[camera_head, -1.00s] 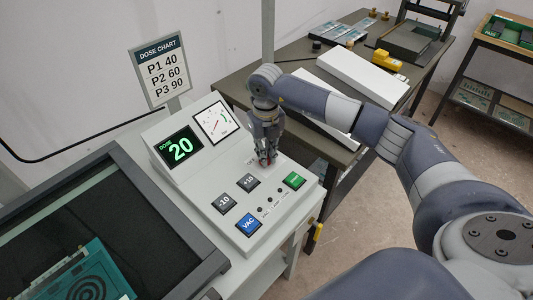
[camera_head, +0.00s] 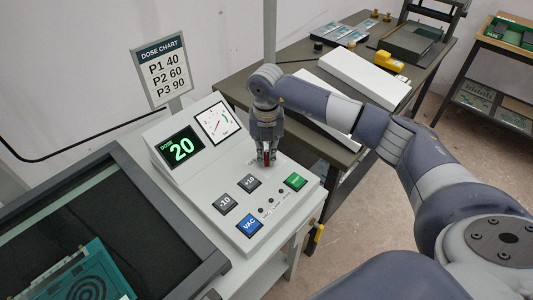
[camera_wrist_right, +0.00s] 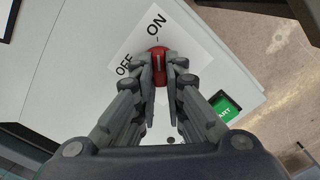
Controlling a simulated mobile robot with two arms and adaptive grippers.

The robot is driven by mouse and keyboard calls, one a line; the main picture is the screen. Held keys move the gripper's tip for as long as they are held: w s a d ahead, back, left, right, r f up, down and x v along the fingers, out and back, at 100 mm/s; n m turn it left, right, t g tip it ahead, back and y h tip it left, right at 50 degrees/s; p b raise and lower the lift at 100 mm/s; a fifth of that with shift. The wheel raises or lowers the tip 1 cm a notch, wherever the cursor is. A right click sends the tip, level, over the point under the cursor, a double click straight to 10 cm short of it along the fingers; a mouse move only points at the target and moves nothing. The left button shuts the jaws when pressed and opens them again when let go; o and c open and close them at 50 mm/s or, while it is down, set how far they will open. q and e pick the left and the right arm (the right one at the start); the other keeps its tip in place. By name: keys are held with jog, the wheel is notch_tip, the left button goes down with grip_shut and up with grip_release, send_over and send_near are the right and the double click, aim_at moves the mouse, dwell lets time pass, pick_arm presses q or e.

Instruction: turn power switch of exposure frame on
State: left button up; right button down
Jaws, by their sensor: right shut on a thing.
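The exposure frame's control console (camera_head: 205,205) stands in the middle of the head view, with a lit green "20" dose display (camera_head: 181,148). My right gripper (camera_head: 267,160) is at the console's upper right, pointing down. In the right wrist view it (camera_wrist_right: 160,75) is shut on the red power switch knob (camera_wrist_right: 158,55), one finger on each side. The white line on the knob points roughly toward the ON mark (camera_wrist_right: 156,21); the OFF mark (camera_wrist_right: 125,66) lies to the left. In the head view the fingers mostly hide the knob. My left gripper is not in view.
Near the switch are the green START button (camera_head: 295,181), the grey +10 (camera_head: 249,182) and -10 (camera_head: 224,203) buttons and the blue VAC button (camera_head: 249,225). A dose chart sign (camera_head: 162,70) stands behind. The dark-framed exposure bed (camera_head: 120,200) lies left.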

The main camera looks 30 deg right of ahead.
aim_at(267, 157)
jog(key=shift+w+r, duration=0.1)
jog(key=c, duration=1.7)
grip_release()
jog(key=shift+o, duration=0.2)
notch_tip(267, 157, up, 12)
